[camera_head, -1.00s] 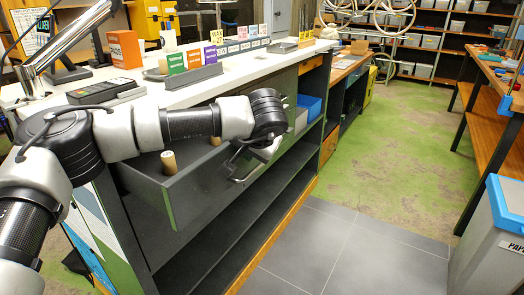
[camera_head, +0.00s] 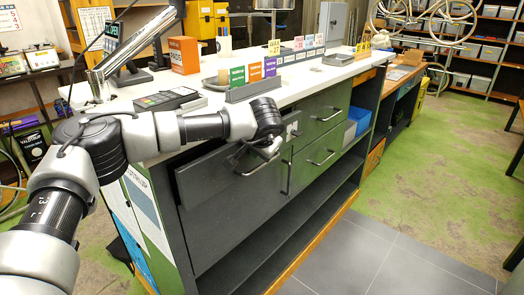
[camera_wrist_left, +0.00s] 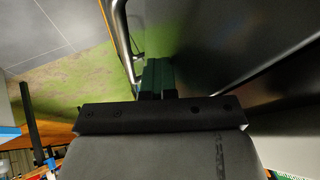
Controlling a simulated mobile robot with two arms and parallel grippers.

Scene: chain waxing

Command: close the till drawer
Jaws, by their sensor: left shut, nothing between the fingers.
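The till drawer (camera_head: 215,172) is the dark grey drawer at the left end of the counter, just under the white top. Its front stands slightly out from the counter, and its inside is hidden from this angle. My left gripper (camera_head: 262,155) is at the right part of the drawer front, near its upper edge. In the left wrist view its two dark green fingers (camera_wrist_left: 158,75) are together with nothing between them. A metal handle bar (camera_wrist_left: 124,40) runs just left of the fingers, and a dark panel fills the right side. Whether the fingertips touch the front cannot be told. My right gripper is out of view.
A card terminal (camera_head: 170,98) and coloured cards stand on the white counter top (camera_head: 215,100). The floor in front (camera_head: 400,250) is clear.

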